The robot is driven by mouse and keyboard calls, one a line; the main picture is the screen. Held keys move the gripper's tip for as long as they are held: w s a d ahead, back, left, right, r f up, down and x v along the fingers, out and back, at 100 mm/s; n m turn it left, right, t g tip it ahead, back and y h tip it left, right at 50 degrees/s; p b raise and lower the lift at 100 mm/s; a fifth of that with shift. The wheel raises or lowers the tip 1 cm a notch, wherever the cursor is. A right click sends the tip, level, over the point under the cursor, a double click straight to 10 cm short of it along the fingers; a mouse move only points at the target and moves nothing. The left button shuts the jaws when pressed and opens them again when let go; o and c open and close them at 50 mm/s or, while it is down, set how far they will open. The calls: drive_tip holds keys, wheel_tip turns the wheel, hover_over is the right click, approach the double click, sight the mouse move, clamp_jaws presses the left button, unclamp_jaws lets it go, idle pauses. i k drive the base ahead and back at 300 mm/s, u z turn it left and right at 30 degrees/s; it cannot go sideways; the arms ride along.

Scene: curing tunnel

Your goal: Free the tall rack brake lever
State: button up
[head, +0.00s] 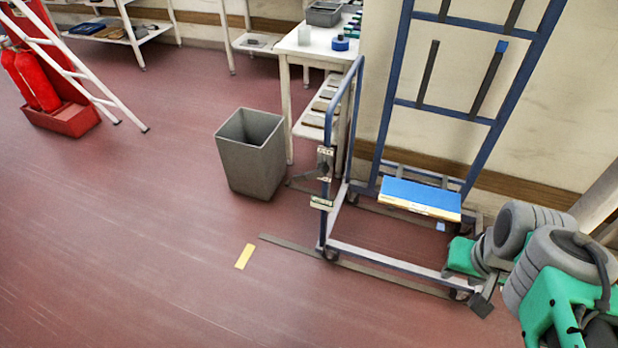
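The tall rack (475,117) is a blue tube frame on casters, standing against the wall right of centre. A blue slab with a pale edge (419,198) sits low on it. Small dark fittings with pale labels (325,163) are on its left post. A small dark flat piece (482,304) shows by the front right caster; I cannot tell whether it is the brake lever or part of my arm. My grey and green arm covers the area right of that caster. I cannot make out any gripper fingers.
A grey bin (251,152) and a white table (305,42) stand left of the rack. Dark strips (352,266) lie on the floor along its base, and a yellow mark (244,256) lies in front. Red extinguishers (36,80) are far left. The front left floor is clear.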

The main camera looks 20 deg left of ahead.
sight(323, 169)
drive_tip(key=u, duration=0.2)
drive_tip(key=i, duration=0.3)
drive_tip(key=u, duration=0.95)
drive_tip(key=i, duration=0.5)
drive_tip(key=u, duration=0.05)
